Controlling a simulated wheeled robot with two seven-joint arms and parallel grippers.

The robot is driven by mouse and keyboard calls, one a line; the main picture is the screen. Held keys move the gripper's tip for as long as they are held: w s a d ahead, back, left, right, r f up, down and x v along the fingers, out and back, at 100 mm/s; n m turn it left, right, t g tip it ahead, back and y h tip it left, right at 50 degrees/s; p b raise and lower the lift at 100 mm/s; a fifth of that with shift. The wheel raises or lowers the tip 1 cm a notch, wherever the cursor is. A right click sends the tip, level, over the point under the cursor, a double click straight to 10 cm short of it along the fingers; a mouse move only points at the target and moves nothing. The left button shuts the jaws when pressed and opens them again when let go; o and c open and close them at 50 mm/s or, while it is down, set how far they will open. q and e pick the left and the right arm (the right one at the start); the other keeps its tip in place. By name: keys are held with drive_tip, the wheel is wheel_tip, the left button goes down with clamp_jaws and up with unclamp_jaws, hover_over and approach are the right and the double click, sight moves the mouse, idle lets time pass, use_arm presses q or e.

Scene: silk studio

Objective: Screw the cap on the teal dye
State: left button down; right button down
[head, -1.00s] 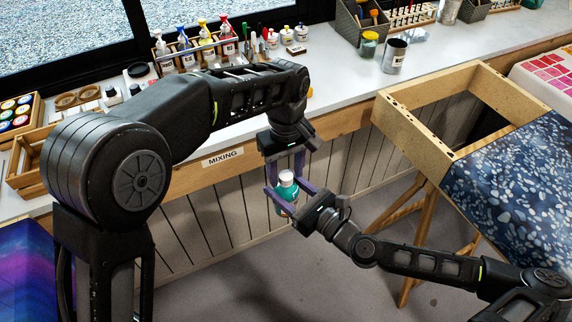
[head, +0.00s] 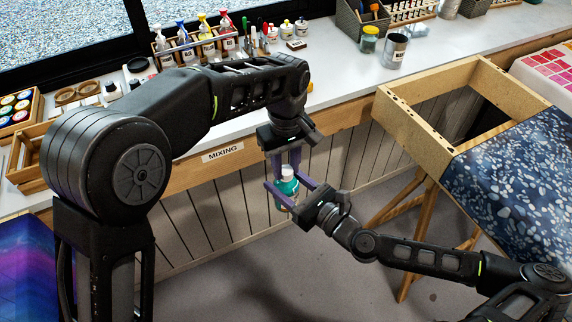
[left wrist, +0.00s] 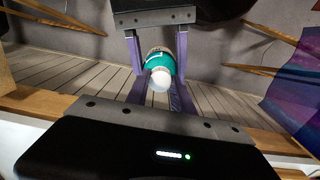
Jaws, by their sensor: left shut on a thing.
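The teal dye bottle (head: 287,189) hangs upright in the air in front of the bench, with a white cap (head: 288,172) on its top. In the left wrist view the cap (left wrist: 160,79) covers part of the teal bottle (left wrist: 162,60). My left gripper (head: 287,168) points down from above, its purple fingers shut on the cap. My right gripper (head: 287,193) reaches in from the right, its fingers on both sides of the bottle body, holding it. Whether the cap is fully seated on the neck cannot be told.
The bench (head: 345,80) labelled mixing stands behind the grippers, with a rack of dye bottles (head: 205,45), jars and a metal cup (head: 395,50). A wooden frame (head: 415,125) and a blue speckled cloth (head: 515,175) are at right. The floor below is clear.

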use_arm(q)
drive_tip(key=m, duration=1.4)
drive_tip(key=shift+m, duration=0.4)
drive_tip(key=c, duration=1)
unclamp_jaws()
wheel_tip(320, 180, up, 8)
drive_tip(key=shift+f, duration=0.25)
